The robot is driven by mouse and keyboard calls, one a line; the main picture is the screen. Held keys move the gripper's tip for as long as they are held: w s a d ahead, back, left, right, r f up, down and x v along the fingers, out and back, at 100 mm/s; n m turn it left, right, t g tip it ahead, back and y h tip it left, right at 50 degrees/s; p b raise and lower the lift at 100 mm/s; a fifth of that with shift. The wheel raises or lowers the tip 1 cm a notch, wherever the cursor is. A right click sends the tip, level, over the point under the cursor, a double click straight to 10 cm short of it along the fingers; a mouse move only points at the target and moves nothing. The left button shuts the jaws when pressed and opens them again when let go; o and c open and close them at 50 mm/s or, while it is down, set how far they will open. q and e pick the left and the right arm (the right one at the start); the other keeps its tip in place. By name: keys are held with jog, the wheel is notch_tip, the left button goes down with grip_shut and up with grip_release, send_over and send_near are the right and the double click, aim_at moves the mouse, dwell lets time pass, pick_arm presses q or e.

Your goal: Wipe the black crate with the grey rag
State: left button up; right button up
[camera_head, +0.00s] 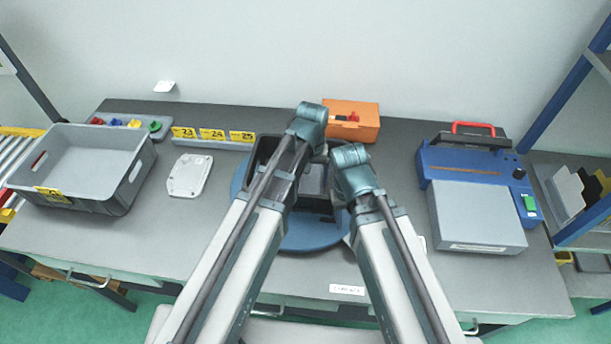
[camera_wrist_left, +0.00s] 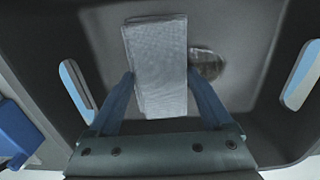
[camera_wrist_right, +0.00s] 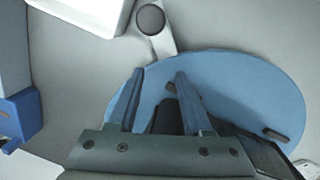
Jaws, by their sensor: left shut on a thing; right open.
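The black crate (camera_head: 262,152) stands on a round blue turntable (camera_head: 306,243) in mid-table, partly hidden by my arms. In the left wrist view, my left gripper (camera_wrist_left: 160,82) is inside the crate (camera_wrist_left: 245,105), shut on the folded grey rag (camera_wrist_left: 156,50). The rag is over the crate's inner floor; I cannot tell if it touches. A dark, shiny smudge (camera_wrist_left: 208,64) shows right beside the rag. My right gripper (camera_wrist_right: 160,75) is open and empty, above the turntable (camera_wrist_right: 235,85) beside the crate, whose dark edge (camera_wrist_right: 265,155) shows at lower right.
A grey bin (camera_head: 120,195) and white casting (camera_head: 187,175) lie left. Yellow number labels (camera_head: 212,134) and an orange box (camera_head: 365,125) stand behind. A blue-grey machine (camera_head: 475,215) stands right. The table's front strip is mostly clear. A dark-capped grey part (camera_wrist_right: 151,20) is near my right gripper.

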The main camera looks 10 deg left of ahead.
pick_arm(q)
jog(key=shift+d, duration=1.3)
jog(key=shift+f, duration=0.1)
pick_arm(e)
jog(key=shift+f, duration=0.15)
pick_arm(q)
jog(key=shift+a, duration=0.15)
jog(key=shift+a, duration=1.95)
jog(key=shift+a, duration=1.95)
pick_arm(e)
jog(key=shift+d, duration=0.1)
